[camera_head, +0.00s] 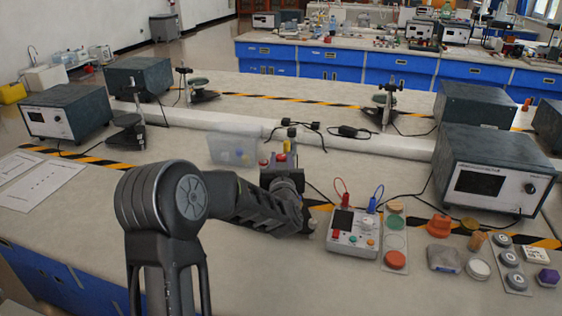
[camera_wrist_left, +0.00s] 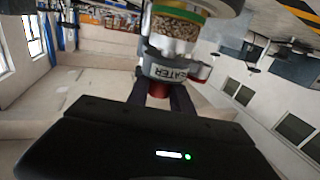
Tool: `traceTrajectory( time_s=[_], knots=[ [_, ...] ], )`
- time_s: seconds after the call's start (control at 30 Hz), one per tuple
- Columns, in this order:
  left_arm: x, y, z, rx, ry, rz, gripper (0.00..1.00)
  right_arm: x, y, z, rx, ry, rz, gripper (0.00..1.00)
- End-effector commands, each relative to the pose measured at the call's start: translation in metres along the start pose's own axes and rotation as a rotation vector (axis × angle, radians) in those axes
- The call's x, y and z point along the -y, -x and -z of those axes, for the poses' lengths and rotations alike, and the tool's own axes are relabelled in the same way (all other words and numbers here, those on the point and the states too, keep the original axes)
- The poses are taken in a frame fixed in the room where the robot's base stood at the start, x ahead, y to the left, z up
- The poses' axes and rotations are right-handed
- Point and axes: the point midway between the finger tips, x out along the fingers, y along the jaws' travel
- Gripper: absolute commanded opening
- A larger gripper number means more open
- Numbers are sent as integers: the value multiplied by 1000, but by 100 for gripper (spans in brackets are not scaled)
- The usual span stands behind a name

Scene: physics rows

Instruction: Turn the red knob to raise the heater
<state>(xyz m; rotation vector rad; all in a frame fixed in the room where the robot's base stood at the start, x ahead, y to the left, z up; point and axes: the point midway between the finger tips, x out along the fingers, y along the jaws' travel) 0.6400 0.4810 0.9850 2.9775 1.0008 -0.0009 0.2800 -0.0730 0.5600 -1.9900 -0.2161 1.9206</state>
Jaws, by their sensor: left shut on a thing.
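My left gripper (camera_wrist_left: 158,98) is shut on the red knob (camera_wrist_left: 158,88) in the left wrist view. The knob sits on the unit labelled HEATER (camera_wrist_left: 168,66), whose lettering shows between and just past the fingers. A clear vessel of speckled granules (camera_wrist_left: 178,40) with a green band is on the far side of that unit. In the head view my left arm reaches in from the left to the middle of the bench. Its wrist hides the knob and most of the heater there. My right gripper is not in view.
A grey box with a red and a blue plug (camera_head: 343,240) stands right of my left wrist. A clear plastic bin (camera_head: 232,146) stands behind the arm. Coloured pieces and a large dark instrument (camera_head: 490,180) fill the right side. The bench at front left is mostly clear.

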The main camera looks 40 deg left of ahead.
Motion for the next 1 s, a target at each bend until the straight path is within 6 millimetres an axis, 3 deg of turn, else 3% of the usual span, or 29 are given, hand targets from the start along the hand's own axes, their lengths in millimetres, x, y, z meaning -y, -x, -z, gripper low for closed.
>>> traceTrajectory(
  time_s=[0.6, 1.0],
  knots=[
    [-3, 0, -2, -3, 0, 505, 0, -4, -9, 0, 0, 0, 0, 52],
    [-1, 0, 0, -3, 1, 673, 0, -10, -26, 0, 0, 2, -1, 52]
  ],
)
